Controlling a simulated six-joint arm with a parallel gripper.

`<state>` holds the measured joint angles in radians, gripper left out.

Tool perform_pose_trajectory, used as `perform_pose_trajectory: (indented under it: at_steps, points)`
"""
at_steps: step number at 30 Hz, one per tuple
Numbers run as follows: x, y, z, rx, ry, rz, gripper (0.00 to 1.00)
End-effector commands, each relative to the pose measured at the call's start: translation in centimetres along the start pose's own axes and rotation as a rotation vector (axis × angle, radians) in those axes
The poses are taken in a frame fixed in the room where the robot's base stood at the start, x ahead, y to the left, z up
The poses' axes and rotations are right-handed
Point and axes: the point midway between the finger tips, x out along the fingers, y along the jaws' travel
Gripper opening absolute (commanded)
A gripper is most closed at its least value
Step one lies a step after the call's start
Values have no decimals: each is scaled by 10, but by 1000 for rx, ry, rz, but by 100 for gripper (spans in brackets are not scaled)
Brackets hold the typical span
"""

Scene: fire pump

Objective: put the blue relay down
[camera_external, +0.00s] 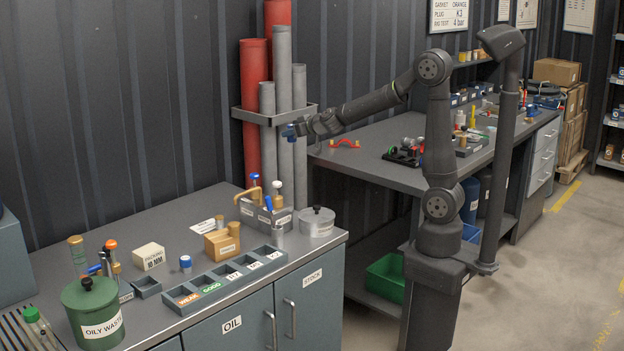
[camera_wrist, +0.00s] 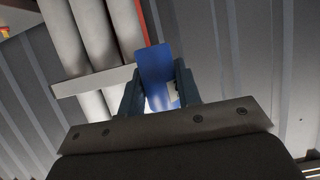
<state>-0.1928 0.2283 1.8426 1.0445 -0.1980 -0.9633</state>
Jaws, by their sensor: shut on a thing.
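The blue relay (camera_wrist: 155,66) is a blue piece held between the two fingers of my gripper (camera_wrist: 158,88) in the wrist view. The underside of the relay is hidden by the fingers.
The left bench (camera_external: 150,225) carries a compartment tray (camera_external: 222,278) marked WEAK and GOOD, a green oily waste can (camera_external: 92,312), a grey lidded pot (camera_external: 317,221) and a grey caddy (camera_external: 262,215). Red and grey pipes (camera_external: 283,90) stand in a rack (camera_wrist: 95,82) behind my gripper.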

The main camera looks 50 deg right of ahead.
Motion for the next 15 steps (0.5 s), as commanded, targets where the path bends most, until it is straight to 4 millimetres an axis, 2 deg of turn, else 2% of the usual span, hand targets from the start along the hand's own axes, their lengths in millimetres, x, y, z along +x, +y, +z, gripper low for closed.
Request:
perform_pose_trajectory:
  at_steps: [7, 10, 11, 15]
  points:
    - [21, -34, -22, 7, 0, 11, 8]
    - [33, -57, -32, 11, 0, 23, 8]
    - [37, -66, -36, 14, 0, 28, 8]
    - [59, -125, -48, 27, -2, 66, 8]
